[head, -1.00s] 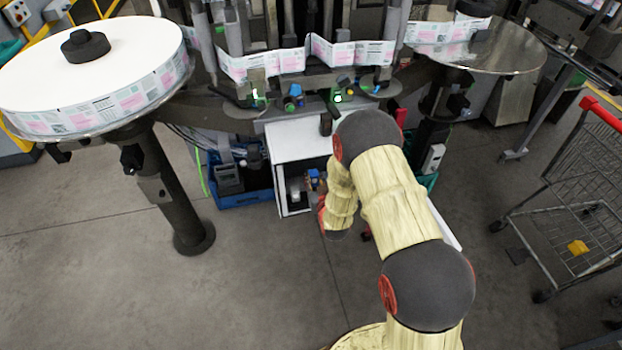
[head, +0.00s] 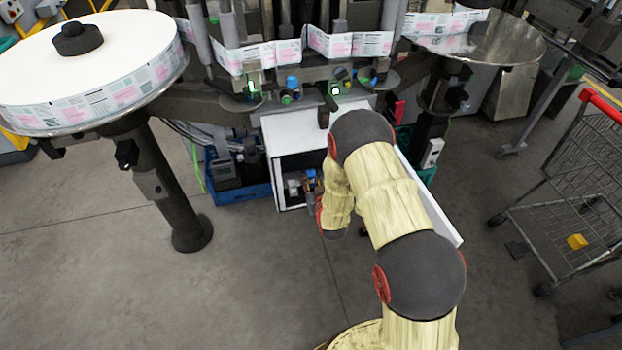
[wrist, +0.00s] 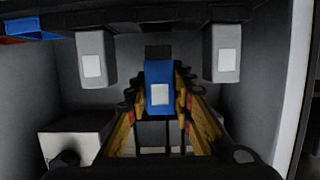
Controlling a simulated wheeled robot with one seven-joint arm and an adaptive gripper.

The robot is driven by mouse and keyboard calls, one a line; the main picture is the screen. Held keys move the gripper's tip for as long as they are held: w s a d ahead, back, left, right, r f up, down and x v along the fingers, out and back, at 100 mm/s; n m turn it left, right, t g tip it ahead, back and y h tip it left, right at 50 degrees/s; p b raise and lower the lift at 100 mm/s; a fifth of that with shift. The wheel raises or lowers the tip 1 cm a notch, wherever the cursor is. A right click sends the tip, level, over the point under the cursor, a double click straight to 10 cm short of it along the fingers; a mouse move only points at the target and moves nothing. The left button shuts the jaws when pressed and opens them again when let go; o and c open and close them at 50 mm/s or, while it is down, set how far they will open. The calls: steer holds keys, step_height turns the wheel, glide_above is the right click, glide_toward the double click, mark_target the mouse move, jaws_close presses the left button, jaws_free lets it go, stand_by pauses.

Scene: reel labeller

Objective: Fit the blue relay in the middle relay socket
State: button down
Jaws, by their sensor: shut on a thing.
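The blue relay (wrist: 159,88), with a pale label on its face, is in the middle of the wrist view. My gripper (wrist: 158,80) is shut on it, with a finger on each side. The middle relay socket (wrist: 158,51) shows as a dark block just behind and above the relay; the relay hides its lower part. I cannot tell whether they touch. Grey relays stand to the left (wrist: 95,58) and right (wrist: 222,53) of it. In the head view my gripper (head: 313,187) and the blue relay (head: 311,175) are at the open cabinet front, partly hidden by my arm.
The white cabinet (head: 290,136) encloses the work, with its side wall (wrist: 294,85) close on the right. A pale box (wrist: 75,140) lies low on the left. A blue thing (wrist: 35,27) shows at upper left. A trolley (head: 560,205) stands far right on open floor.

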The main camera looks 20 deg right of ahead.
steer(key=shift+f+b, duration=1.1)
steer(key=shift+f, duration=0.3)
steer(key=c, duration=1.5)
jaws_free()
steer(key=v, duration=1.2)
